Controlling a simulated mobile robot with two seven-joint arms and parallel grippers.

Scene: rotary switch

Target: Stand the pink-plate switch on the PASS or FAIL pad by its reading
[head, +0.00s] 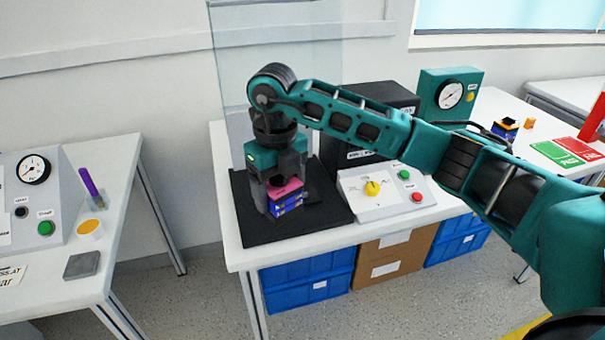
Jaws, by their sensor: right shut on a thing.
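The pink-plate switch (287,189) has a pink top plate over a blue and dark body. It is upright at the black base plate (256,229) in front of the clear panel. My right gripper (277,187) points down and is shut on the switch; its fingers hide part of it. I cannot tell whether the switch touches the base plate. The green pad (557,152) and the red pad (581,149) lie side by side at the far right of the table. A teal gauge box (449,95) with a round dial stands at the back. My left gripper is not in view.
A white control panel with a yellow knob (372,188) stands right of the base plate, before a black box (384,96). Another switch (506,127) and a small orange object (529,123) are near the pads. A left table (125,202) holds another panel.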

